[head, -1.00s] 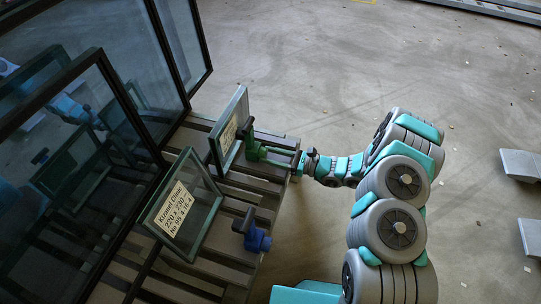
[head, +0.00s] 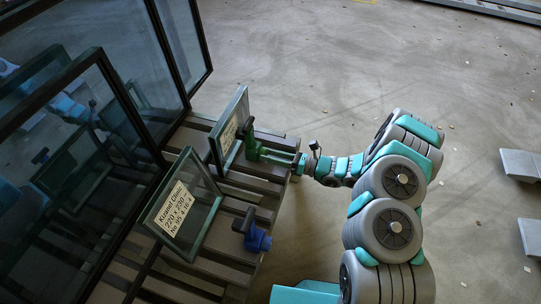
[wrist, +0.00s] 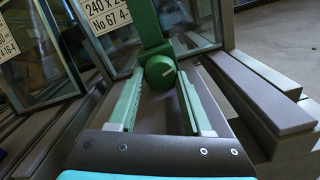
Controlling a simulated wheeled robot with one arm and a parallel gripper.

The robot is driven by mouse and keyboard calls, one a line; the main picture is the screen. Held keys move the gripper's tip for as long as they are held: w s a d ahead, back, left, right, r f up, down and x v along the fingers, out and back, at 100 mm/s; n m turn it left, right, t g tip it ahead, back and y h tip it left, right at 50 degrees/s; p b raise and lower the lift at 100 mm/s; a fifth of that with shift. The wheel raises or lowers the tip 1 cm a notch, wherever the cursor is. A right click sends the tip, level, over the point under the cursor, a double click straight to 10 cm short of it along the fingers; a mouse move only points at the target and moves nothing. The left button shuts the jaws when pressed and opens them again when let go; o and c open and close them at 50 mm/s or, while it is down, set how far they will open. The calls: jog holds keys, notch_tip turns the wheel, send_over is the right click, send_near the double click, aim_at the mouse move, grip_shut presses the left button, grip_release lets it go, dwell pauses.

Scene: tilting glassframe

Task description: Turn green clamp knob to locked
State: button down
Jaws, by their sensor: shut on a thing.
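The green clamp (head: 251,146) stands on the slatted rack beside the far glass pane; its dark handle top shows in the head view. In the wrist view its round green knob (wrist: 160,73), with a pale mark line pointing right and slightly up, sits between the far ends of my fingers. The green upright (wrist: 145,22) of the clamp rises behind it. My gripper (head: 268,155) reaches in from the right, level with the clamp, and is shut on the knob. The fingers also show in the wrist view (wrist: 160,80).
A blue clamp (head: 255,238) stands nearer on the same rack, by a labelled glass pane (head: 185,212). The far labelled pane (head: 232,125) is close to the green clamp. Large dark-framed glass panels (head: 120,60) stand at left. Open floor lies right of the rack.

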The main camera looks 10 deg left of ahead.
jog(key=shift+c, duration=1.7)
grip_release()
jog(key=s+d, duration=0.1)
jog(key=d, duration=0.6)
jog(key=shift+d, duration=0.35)
